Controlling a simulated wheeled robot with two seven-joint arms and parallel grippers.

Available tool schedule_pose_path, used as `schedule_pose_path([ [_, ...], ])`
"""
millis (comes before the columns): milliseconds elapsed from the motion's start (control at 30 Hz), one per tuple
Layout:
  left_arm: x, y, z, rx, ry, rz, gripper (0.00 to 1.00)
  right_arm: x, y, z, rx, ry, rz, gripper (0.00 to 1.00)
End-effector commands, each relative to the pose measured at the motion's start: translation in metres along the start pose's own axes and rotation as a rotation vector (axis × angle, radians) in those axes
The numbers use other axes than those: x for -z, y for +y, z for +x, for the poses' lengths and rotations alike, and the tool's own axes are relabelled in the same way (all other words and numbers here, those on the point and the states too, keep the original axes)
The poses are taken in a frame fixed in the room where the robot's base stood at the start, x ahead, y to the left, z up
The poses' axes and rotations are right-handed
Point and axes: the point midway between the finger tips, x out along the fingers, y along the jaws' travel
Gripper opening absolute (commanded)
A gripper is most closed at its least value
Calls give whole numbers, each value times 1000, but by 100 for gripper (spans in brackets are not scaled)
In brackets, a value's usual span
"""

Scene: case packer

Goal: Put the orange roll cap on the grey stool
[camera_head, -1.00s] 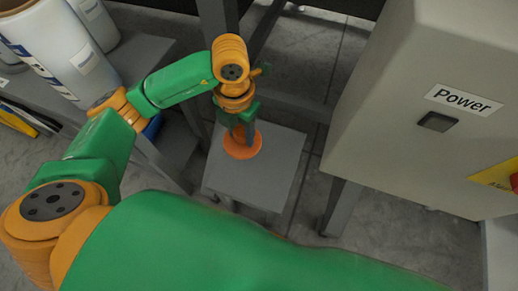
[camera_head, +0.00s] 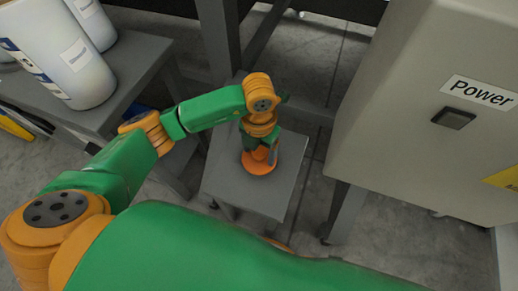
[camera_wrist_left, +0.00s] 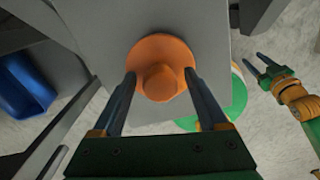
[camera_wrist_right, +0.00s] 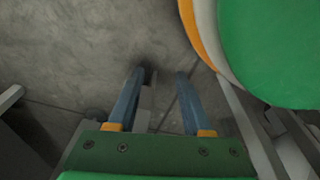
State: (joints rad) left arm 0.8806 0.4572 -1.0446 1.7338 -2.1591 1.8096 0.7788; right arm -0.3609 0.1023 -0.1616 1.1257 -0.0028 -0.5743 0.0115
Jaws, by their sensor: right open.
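The orange roll cap (camera_head: 260,163) is a round disc with a raised knob, on the top of the grey stool (camera_head: 225,182). In the left wrist view the cap (camera_wrist_left: 160,52) lies knob toward the camera, over the stool top (camera_wrist_left: 218,50). My left gripper (camera_head: 259,155) is low over the cap. Its fingers (camera_wrist_left: 160,75) stand apart on either side of the knob, with gaps showing, so it is open. My right gripper (camera_wrist_right: 163,72) is open and empty over the floor. It also shows at the right of the left wrist view (camera_wrist_left: 268,66).
A grey cabinet (camera_head: 400,120) marked Power stands right of the stool. A grey table (camera_head: 135,65) with white drums (camera_head: 75,55) stands at the left. A dark post (camera_head: 218,40) rises behind the stool. A blue bin (camera_wrist_left: 25,85) shows in the left wrist view.

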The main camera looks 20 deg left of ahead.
Motion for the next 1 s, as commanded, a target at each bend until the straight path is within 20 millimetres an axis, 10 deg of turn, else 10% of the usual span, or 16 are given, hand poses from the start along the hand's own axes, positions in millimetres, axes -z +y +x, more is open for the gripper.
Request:
schedule_pose_path([
  [267, 0, 0, -4, 0, 0, 0, 76, 1, 0, -4, -1, 3, 0, 50],
  [700, -1, 0, -112, -1, -4, 0, 76, -30, 20, -14, -30, -10, -5, 50],
  [1000, 0, 0, -124, 0, 0, 0, 76, -35, 22, -13, -34, -9, -6, 50],
])
